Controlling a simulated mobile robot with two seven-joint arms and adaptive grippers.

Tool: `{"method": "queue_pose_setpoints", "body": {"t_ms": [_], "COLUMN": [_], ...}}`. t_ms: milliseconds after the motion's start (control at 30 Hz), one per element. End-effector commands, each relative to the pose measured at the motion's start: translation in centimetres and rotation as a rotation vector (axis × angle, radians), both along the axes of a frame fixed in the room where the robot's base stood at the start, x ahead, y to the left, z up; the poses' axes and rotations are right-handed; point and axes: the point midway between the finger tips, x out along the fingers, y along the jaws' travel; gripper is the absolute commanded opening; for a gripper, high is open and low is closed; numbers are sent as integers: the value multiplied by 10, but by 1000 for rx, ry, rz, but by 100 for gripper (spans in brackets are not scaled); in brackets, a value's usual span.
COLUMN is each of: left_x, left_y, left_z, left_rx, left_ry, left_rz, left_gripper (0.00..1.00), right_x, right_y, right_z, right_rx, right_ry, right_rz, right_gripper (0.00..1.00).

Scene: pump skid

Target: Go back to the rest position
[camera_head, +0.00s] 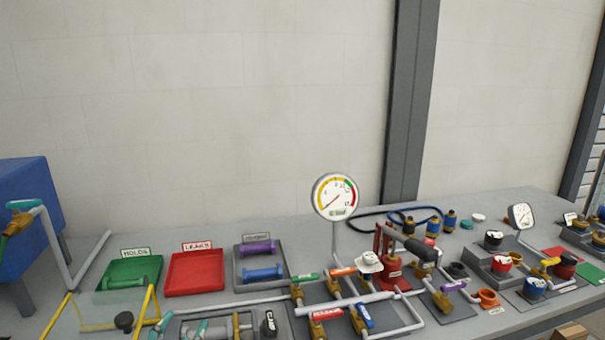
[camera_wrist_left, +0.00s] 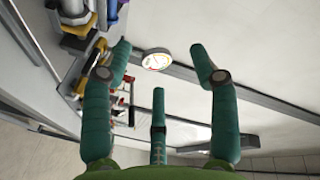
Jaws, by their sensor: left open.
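My left gripper (camera_wrist_left: 160,65) shows in the left wrist view, with its teal fingers spread wide and nothing between them. The bench gear and a round gauge (camera_wrist_left: 156,59) appear beyond the fingers, apart from them. My right gripper is in neither view.
The bench holds a green tray (camera_head: 115,286) with a green spool, an empty red tray (camera_head: 195,285), and a grey tray (camera_head: 276,246) with purple and blue spools. A gauge (camera_head: 335,196) stands above valves and pipes. A blue box (camera_head: 25,225) is at left.

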Motion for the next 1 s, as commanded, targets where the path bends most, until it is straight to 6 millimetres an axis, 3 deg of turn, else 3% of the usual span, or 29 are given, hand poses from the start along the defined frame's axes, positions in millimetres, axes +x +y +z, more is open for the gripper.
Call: {"method": "queue_pose_setpoints", "body": {"t_ms": [33, 100, 233, 400, 667, 1000], "left_x": [-18, -46, -102, -165, -252, -238], "left_y": [4, 7, 5, -4, -22, -23], "left_z": [-36, -80, -140, -183, -216, -329], "left_rx": [-78, -171, -292, -390, -487, -468], "left_ry": [135, 317, 595, 857, 1174, 1211], "left_rz": [53, 123, 224, 310, 403, 412], "left_gripper": [60, 60, 60, 60, 60, 60], "right_x": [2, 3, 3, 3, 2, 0], "right_y": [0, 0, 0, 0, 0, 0], "right_z": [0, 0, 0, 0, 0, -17], "right_rx": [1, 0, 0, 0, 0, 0], "right_ry": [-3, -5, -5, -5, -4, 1], "right_rz": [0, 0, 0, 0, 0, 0], "right_gripper": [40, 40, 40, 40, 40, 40]}}
